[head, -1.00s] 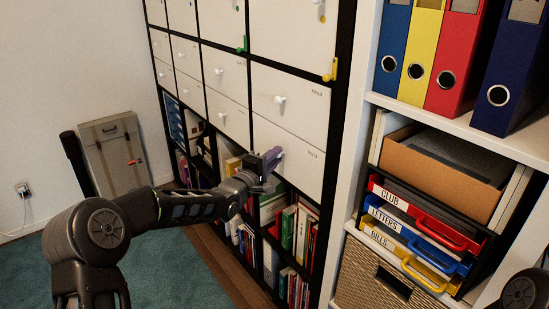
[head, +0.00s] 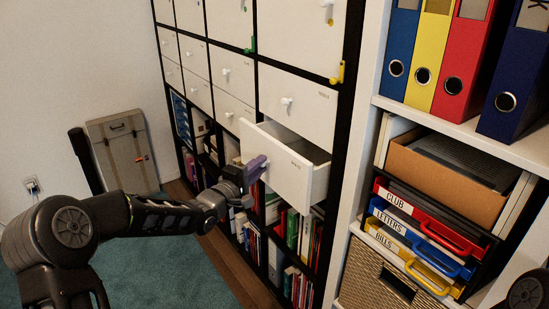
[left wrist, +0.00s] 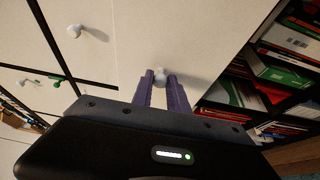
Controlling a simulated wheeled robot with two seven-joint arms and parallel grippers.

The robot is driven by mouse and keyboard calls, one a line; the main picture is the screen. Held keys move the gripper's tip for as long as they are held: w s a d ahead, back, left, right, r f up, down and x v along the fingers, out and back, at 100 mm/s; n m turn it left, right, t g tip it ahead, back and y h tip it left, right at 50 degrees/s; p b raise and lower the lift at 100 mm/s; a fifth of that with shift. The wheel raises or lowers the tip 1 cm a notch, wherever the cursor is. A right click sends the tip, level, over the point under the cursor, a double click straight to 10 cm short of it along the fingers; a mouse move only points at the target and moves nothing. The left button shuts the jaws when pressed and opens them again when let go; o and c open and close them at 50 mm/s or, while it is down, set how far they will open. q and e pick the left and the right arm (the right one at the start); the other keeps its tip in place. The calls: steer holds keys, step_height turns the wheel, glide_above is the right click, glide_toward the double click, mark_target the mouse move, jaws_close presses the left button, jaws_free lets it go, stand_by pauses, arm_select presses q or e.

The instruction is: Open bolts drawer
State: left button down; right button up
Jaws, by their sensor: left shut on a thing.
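A white drawer (head: 297,178) in the lower row of the shelf unit is pulled partly out, and its inside shows from above. Its label is too small to read. My left gripper (head: 256,168) is at the drawer's front, with its purple fingers shut on the white knob. In the left wrist view the two fingers (left wrist: 160,88) stand on either side of the knob (left wrist: 161,74), against the white front. My right gripper does not show; only a dark part of my body is at the lower right edge.
Closed white drawers (head: 290,105) with knobs lie above and left. Open cubbies with books (head: 292,232) are below. To the right stand binders (head: 455,60), a cardboard box (head: 450,170) and coloured letter trays (head: 425,235). A brown case (head: 122,152) leans on the wall.

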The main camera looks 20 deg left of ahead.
arm_select(q)
steer(key=s+a+p, duration=0.5)
steer(key=s+a, duration=0.3)
steer(key=s, duration=0.2)
steer(key=shift+a, duration=0.2)
steer(key=shift+s+f, duration=0.1)
steer(key=c, duration=1.3)
jaws_free()
steer(key=v, duration=0.7)
steer(key=shift+s, duration=0.35)
steer(key=shift+a, duration=0.15)
